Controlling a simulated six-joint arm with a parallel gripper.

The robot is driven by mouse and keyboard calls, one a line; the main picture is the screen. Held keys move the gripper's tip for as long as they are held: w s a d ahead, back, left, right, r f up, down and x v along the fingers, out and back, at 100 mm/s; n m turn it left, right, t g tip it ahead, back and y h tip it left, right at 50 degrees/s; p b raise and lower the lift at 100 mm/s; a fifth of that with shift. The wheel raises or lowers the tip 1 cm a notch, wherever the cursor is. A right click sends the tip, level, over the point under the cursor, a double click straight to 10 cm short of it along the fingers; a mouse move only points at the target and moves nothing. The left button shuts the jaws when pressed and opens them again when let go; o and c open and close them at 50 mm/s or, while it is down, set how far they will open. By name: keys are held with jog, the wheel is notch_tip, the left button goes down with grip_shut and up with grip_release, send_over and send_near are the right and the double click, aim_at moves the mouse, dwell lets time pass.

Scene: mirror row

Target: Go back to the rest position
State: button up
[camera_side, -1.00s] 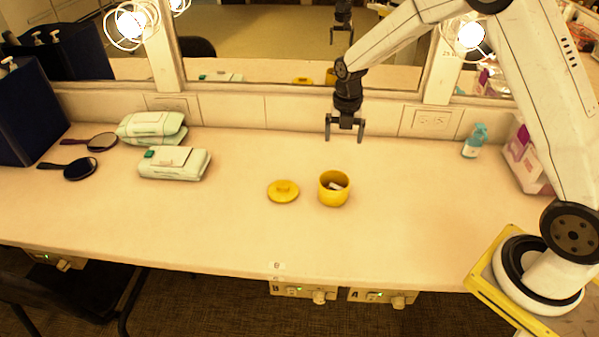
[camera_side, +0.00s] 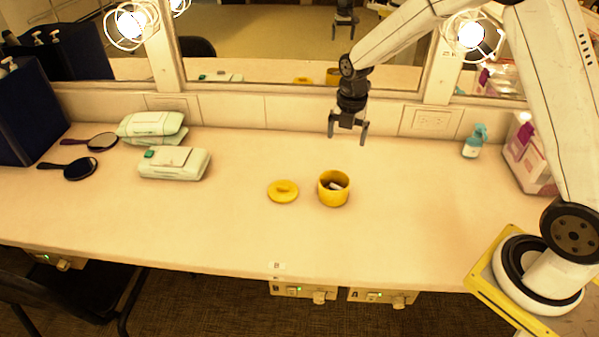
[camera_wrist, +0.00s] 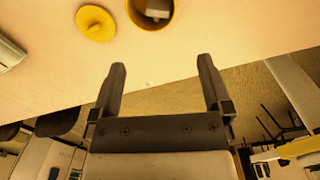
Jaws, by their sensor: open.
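My gripper (camera_side: 347,136) is open and empty, raised above the counter behind the yellow pot. It also shows in the wrist view (camera_wrist: 164,88), with nothing between the fingers. The yellow pot (camera_side: 334,198) stands uncovered on the counter with a small pale thing inside (camera_side: 335,186). Its yellow lid (camera_side: 283,191) lies flat on the counter to the left of the pot. In the wrist view the lid (camera_wrist: 95,22) and the pot (camera_wrist: 150,18) are at the top edge, beyond the fingertips.
Two wipes packs (camera_side: 174,163) (camera_side: 152,127) and two hand mirrors (camera_side: 80,169) (camera_side: 101,142) lie at left. A blue bottle (camera_side: 474,143) and a pink-white box (camera_side: 530,158) stand at right. The wall mirror (camera_side: 270,40) runs behind. The counter front is clear.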

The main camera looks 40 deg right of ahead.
jog(key=s+a+r+m+t, duration=0.1)
jog(key=s+a+m, duration=0.1)
jog(key=s+m, duration=0.7)
jog(key=s+a+r+m+t, duration=0.1)
jog(key=s+a+r+m, duration=0.1)
jog(key=s+m, duration=0.7)
jog(key=a+m, duration=0.1)
jog(key=m, duration=0.5)
jog(key=shift+s+a, duration=0.2)
